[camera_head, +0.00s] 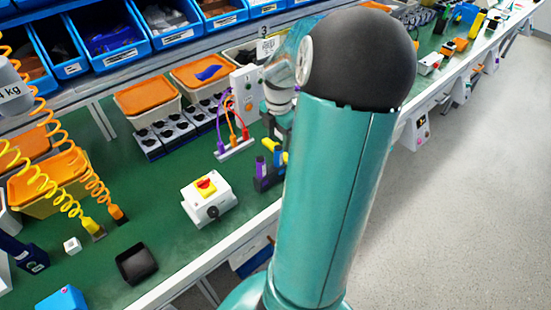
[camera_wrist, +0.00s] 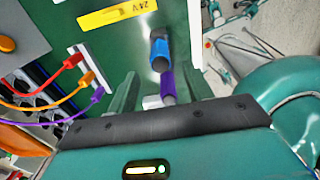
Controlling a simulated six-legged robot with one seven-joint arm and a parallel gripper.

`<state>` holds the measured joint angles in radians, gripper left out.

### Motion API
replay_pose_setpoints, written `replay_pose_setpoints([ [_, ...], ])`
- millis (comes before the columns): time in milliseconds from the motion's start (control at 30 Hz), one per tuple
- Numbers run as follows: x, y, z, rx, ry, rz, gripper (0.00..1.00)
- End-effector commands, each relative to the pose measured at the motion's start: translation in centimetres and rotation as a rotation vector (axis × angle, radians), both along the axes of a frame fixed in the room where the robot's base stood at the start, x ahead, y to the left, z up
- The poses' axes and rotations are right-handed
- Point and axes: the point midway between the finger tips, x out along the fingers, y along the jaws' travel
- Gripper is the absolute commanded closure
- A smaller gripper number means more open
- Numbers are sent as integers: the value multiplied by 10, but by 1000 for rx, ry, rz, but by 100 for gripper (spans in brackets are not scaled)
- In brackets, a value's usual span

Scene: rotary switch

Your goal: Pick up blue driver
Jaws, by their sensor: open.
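In the wrist view, a blue driver handle (camera_wrist: 161,52) with a dark end shows above a purple driver handle (camera_wrist: 167,84). My gripper (camera_wrist: 164,88) is open at the bottom of that view. Its two fingers stand either side of the purple handle, and the blue handle lies just beyond them. I cannot tell whether a finger touches either handle.
A white switch box with a red and yellow knob (camera_head: 207,189) sits left of the holder. A socket strip with purple, orange and red cables (camera_head: 235,150) is behind it. A black tray (camera_head: 137,264) lies at front left. Green bench around the switch box is clear.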

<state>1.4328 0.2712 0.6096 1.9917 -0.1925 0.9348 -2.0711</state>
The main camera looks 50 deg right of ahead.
Motion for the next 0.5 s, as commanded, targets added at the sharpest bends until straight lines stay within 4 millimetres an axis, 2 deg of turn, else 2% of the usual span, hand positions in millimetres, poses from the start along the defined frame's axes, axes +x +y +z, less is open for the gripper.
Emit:
replay_pose_setpoints([
  [33, 0, 2, -11, 7, 2, 0, 49],
  [100, 0, 1, -22, 4, 1, 1, 49],
  [367, 1, 3, -44, 3, -1, 2, 49],
  [500, 1, 4, -66, 5, 0, 3, 49],
])
